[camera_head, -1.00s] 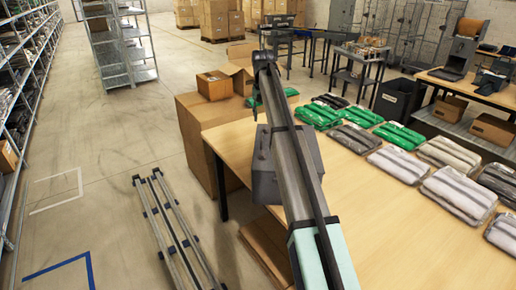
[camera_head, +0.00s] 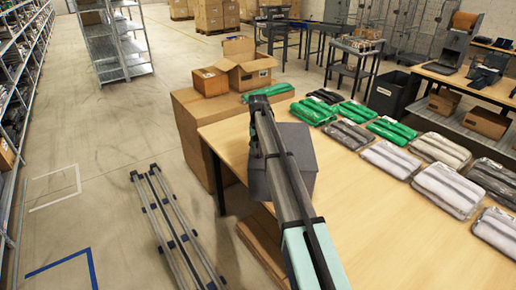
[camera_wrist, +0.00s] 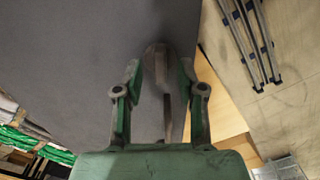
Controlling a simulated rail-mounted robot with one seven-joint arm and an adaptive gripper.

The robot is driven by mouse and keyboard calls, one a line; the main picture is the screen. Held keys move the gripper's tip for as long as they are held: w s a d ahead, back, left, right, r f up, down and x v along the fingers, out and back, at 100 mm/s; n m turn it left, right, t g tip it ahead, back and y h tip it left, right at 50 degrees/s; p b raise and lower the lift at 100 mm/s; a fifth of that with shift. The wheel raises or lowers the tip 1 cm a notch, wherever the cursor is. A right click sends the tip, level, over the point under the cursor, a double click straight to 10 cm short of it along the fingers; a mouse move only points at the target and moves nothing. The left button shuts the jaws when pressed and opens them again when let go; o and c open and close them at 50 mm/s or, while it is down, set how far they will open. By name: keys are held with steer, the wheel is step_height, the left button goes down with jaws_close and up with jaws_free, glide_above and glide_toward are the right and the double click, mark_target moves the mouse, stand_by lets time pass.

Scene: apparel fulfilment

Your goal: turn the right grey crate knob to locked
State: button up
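A dark grey crate (camera_head: 302,141) sits at the left end of the wooden table, partly hidden behind my arm in the head view. Its plain grey face (camera_wrist: 75,70) fills much of the wrist view. My gripper (camera_wrist: 160,68) faces that face with its two green fingers spread apart. A narrow grey-brown upright piece (camera_wrist: 157,65) shows between the fingers; it may be the knob, but its shape and setting are unclear. I cannot tell whether the fingers touch it. No knob is visible in the head view, where my arm hides the gripper.
Green and grey bagged garments (camera_head: 388,157) lie in rows across the wooden table (camera_head: 400,240). Cardboard boxes (camera_head: 248,65) stand beyond the table's left end. A metal rail frame (camera_head: 172,228) lies on the floor at left. The floor between it and the shelves is open.

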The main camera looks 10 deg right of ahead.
steer(key=shift+f, duration=0.5)
jaws_close()
steer(key=shift+n, duration=0.5)
steer(key=n+b, duration=0.1)
steer(key=n, duration=0.1)
steer(key=shift+f+n+b, duration=0.1)
steer(key=shift+n+b, duration=0.2)
steer(key=shift+b, duration=0.05)
steer(key=n+b, duration=0.1)
steer(key=n, duration=0.4)
steer(key=shift+n+b, duration=0.3)
steer(key=shift+b, duration=0.1)
steer(key=n+b, duration=0.1)
steer(key=n, duration=0.7)
steer(key=shift+n+b, duration=0.3)
steer(key=shift+b, duration=0.05)
